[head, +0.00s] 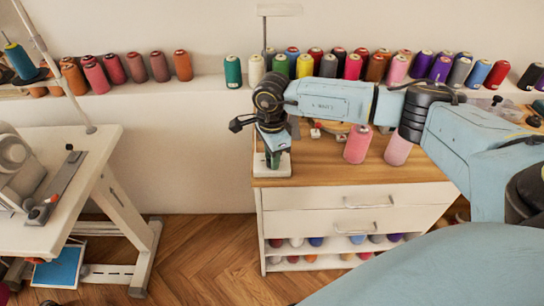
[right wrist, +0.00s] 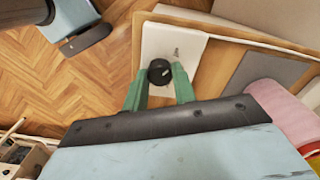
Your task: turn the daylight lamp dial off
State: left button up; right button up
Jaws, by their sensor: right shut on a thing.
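The daylight lamp stands at the left end of the wooden cabinet top, with a thin pole and a pale flat head (head: 279,9). Its white base (head: 262,171) lies under my right gripper (head: 273,157) in the head view. In the right wrist view the base (right wrist: 168,40) carries a round black dial (right wrist: 160,72) with a small white mark on it. The green fingers of my right gripper (right wrist: 159,85) are on either side of the dial, shut on it. In the head view the dial is hidden by the gripper. My left gripper is not in view.
Thread spools (head: 305,65) line the shelf behind the cabinet. Pink spools (head: 357,144) stand on the cabinet top (head: 320,170), right of the lamp base. A sewing table (head: 85,150) is at the left. The wooden floor (head: 205,255) between is clear.

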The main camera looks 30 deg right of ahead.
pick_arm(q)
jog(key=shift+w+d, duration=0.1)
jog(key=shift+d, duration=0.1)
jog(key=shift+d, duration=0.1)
pick_arm(e)
jog(key=o, duration=1)
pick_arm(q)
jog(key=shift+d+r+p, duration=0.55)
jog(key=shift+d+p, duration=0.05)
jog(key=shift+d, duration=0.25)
pick_arm(e)
notch_tip(320, 180, up, 14)
jog(key=shift+f, duration=0.25)
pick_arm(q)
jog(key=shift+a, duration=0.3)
